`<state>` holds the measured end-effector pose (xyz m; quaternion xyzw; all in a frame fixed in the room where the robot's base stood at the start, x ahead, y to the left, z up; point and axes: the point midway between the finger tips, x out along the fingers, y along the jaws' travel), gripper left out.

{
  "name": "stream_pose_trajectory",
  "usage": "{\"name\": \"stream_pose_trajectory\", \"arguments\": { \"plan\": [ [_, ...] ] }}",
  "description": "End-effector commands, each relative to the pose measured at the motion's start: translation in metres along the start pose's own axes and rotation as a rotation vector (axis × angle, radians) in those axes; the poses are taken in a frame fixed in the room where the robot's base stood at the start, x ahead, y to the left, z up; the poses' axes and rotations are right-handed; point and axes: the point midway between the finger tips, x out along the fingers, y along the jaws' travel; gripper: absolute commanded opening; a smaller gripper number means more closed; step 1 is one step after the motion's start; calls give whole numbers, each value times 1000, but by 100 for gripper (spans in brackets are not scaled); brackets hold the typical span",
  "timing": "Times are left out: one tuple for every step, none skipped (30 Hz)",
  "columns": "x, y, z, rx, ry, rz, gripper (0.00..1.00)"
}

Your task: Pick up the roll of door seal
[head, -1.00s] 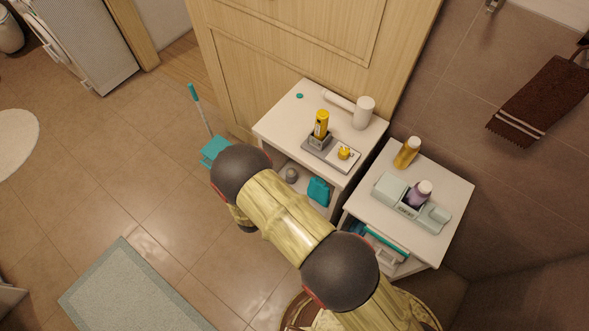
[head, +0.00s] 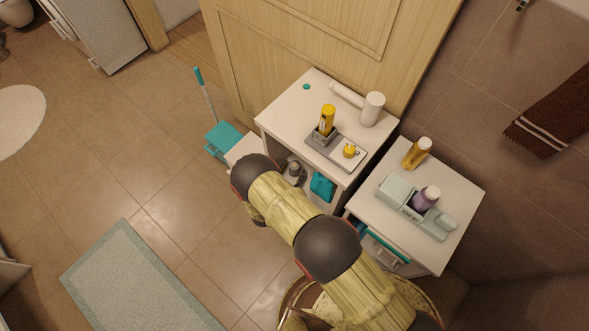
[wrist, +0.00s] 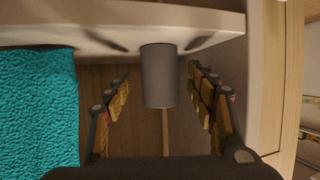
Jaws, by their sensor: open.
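The roll of door seal, a plain grey cylinder (wrist: 160,80), is in the middle of the wrist view, inside the open compartment of a white cabinet. My gripper (wrist: 158,92) is open. Its yellow-brown padded fingers stand to the left and right of the roll, with a visible gap on each side. The fingers do not appear to touch it. In the head view my arm covers most of the gripper, and the roll shows only as a small grey shape at the compartment opening.
A white panel edge (wrist: 130,18) and side wall bound the compartment. A second white cabinet (head: 455,205) stands to the right.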

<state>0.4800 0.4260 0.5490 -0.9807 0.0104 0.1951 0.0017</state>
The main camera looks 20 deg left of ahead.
Motion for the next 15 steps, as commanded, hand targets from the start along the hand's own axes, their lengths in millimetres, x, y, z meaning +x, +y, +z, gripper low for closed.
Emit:
{"name": "stream_pose_trajectory", "arguments": {
  "plan": [
    [10, 1, 1, 2, 0, 4, 56],
    [13, 1, 1, 2, 0, 3, 56],
    [17, 1, 1, 1, 0, 2, 56],
    [19, 1, 1, 1, 0, 1, 56],
    [20, 1, 0, 1, 0, 1, 56],
    [21, 1, 0, 1, 0, 0, 56],
    [21, 0, 0, 1, 0, 0, 56],
    [21, 0, 0, 1, 0, 0, 56],
    [21, 0, 0, 1, 0, 0, 56],
    [21, 0, 0, 1, 0, 0, 56],
    [20, 0, 0, 1, 0, 0, 56],
    [20, 0, 0, 1, 0, 0, 54],
    [20, 0, 0, 1, 0, 0, 52],
    [20, 0, 0, 1, 0, 0, 51],
    [20, 0, 0, 1, 0, 0, 48]
  ]
}}
